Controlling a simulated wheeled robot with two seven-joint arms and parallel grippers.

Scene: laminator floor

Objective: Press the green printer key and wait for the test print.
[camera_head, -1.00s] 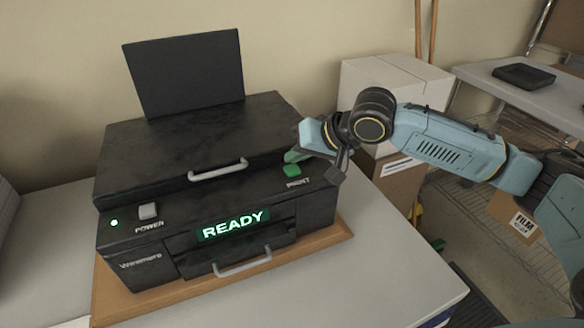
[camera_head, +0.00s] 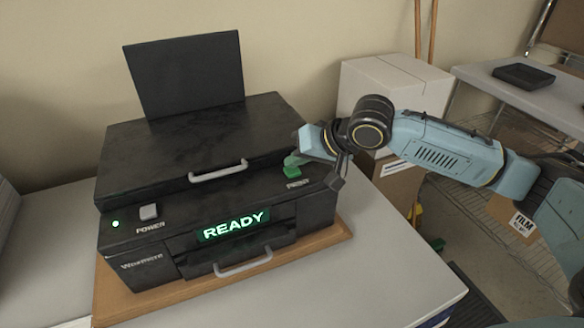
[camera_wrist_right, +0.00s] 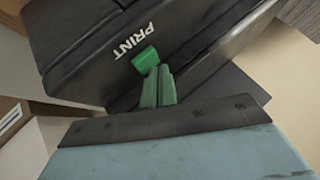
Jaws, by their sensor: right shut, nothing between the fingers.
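The black printer (camera_head: 190,200) stands on a wooden board, with READY lit green on its front display (camera_head: 234,224). The green key (camera_head: 292,171) is at the top right, above the word PRINT. It also shows in the right wrist view (camera_wrist_right: 145,60). My right gripper (camera_head: 293,160) is shut with nothing in it, its fingertips right over the key. In the right wrist view its green-tipped fingers (camera_wrist_right: 157,82) overlap the key's edge; I cannot tell whether they touch it. My left gripper is not in view.
A grey power button (camera_head: 148,211) and a small green light sit at the printer's left front. An upright black panel (camera_head: 185,72) rises behind. White and brown boxes (camera_head: 392,85) stand right of the table. The tabletop (camera_head: 390,260) right of the board is clear.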

